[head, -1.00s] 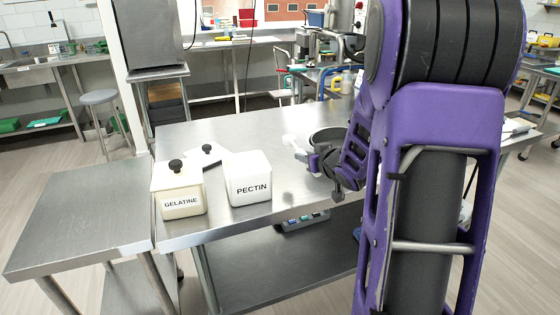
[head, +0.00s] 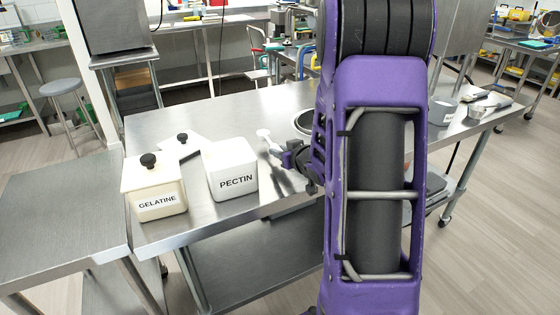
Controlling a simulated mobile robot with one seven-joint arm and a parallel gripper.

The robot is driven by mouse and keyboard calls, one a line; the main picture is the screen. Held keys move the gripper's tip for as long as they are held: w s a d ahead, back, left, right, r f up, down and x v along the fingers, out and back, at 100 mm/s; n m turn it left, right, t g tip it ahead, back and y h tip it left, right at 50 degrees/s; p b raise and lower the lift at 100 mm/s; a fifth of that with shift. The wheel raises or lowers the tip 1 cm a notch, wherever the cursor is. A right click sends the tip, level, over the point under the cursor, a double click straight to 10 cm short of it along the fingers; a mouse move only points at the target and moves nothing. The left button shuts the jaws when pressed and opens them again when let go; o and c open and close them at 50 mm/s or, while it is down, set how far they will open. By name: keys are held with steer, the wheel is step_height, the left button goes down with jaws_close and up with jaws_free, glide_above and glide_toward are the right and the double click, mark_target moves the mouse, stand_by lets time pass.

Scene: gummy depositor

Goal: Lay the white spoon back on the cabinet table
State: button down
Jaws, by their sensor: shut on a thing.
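The white spoon (head: 264,135) shows as a small pale end at the tip of my gripper (head: 275,149), over the steel table (head: 190,118) and right of the PECTIN box. My gripper is shut on the spoon, seen small and from behind. My purple arm hides part of the table behind it. Which of the steel tables is the cabinet table is not marked.
A GELATINE jar (head: 155,188) with a black knob and a white PECTIN box (head: 231,170) stand at the table's left. A white lid (head: 183,145) lies behind them. A grey cup (head: 443,110) stands at right.

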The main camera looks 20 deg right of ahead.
steer(key=shift+f, duration=1.35)
steer(key=shift+f+b, duration=0.2)
steer(key=shift+b, duration=0.15)
steer(key=c, duration=0.7)
jaws_free()
steer(key=shift+r, duration=0.1)
steer(key=shift+r, duration=0.15)
steer(key=shift+s+r+p, duration=0.15)
steer(key=shift+s+p, duration=0.1)
steer(key=shift+p, duration=0.05)
steer(key=p+v, duration=0.1)
steer(key=v, duration=1)
steer(key=shift+s, duration=0.25)
